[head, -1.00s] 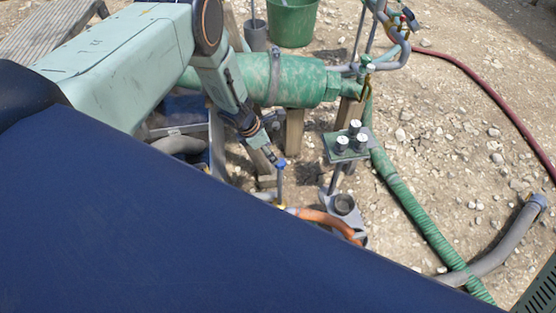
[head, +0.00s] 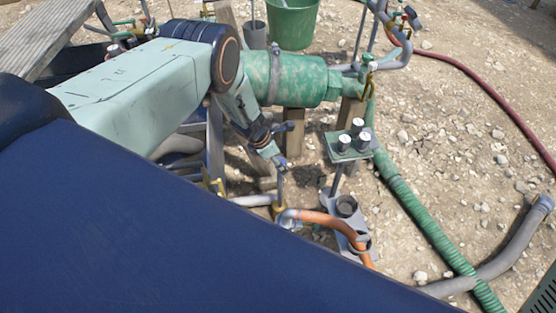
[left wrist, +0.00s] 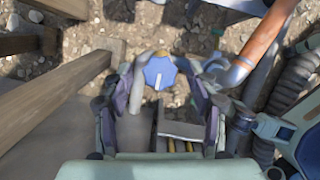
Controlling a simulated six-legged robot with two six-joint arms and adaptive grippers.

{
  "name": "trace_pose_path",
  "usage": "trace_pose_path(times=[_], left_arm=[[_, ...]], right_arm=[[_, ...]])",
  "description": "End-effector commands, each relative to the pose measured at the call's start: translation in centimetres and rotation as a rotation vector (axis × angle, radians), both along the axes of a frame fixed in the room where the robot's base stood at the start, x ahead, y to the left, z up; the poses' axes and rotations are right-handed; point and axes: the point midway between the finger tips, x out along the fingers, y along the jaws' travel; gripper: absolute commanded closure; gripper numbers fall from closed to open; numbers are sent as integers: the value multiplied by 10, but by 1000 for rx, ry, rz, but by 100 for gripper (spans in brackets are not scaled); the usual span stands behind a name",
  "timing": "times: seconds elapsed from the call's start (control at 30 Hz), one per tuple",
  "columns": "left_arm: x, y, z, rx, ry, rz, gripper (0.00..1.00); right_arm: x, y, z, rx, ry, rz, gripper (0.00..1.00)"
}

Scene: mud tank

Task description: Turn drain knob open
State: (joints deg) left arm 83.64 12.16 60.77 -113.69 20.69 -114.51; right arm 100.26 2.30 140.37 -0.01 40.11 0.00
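The drain knob (left wrist: 160,72) is a blue, many-sided cap with a white pointer line running down the picture in the left wrist view. My left gripper (left wrist: 164,78) has its two fingers spread on either side of it, and a gap shows on the right; firm contact cannot be seen. In the head view, the left gripper (head: 281,163) reaches down to the top of the thin upright stem (head: 280,185), and the knob is mostly hidden there. The stem rises from a brass fitting beside an orange hose (head: 325,219). My right gripper is not in view.
A green cylinder (head: 300,80) lies behind the arm. A post with several white-topped knobs (head: 357,125) stands right of the gripper, near a grey cup-like holder (head: 346,205). Wooden beams (left wrist: 60,97) run left in the wrist view.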

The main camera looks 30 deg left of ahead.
Motion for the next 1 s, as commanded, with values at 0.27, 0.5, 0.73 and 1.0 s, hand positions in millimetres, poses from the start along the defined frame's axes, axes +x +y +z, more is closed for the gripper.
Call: trace_pose_path(times=[0.27, 0.5, 0.73, 1.0], left_arm=[[0, 0, 0, 0, 0, 0, 67], [0, 0, 0, 0, 0, 0, 87], [0, 0, 0, 0, 0, 5, 95], [-1, -1, 1, 1, 2, 98, 95]], right_arm=[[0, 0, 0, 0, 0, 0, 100], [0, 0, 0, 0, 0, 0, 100], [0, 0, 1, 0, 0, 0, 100], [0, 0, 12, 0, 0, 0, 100]])
